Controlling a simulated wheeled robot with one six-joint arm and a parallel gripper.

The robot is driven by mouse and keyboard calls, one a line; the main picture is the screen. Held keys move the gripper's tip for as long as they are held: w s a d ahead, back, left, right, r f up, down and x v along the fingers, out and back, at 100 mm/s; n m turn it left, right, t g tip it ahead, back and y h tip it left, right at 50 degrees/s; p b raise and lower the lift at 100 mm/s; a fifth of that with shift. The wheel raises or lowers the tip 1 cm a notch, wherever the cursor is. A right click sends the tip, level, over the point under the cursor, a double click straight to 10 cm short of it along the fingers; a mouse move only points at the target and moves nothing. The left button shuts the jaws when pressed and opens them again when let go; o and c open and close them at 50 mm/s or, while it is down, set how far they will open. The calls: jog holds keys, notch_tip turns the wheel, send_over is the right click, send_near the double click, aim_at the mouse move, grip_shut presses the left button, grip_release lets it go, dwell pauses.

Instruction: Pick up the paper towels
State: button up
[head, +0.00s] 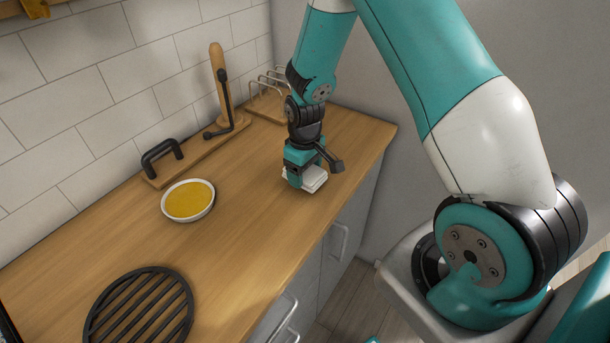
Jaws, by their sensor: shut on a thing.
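The paper towels (315,178) are a small white folded stack on the wooden counter, near its front edge toward the right end. My gripper (303,180) points down over the stack and is shut on it. The gripper hides part of the stack's left and back side. The stack appears to be at counter level; I cannot tell whether it is clear of the surface.
A white bowl with yellow contents (188,201) stands left of my gripper. Behind are a wooden board with a black handle (162,158), a wooden post (221,85) and a wire rack (268,90). A black round grate (140,312) lies at the front left. The counter between is clear.

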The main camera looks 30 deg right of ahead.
notch_tip(320, 180, up, 18)
jog(key=b, duration=0.2)
jog(key=shift+r, duration=0.25)
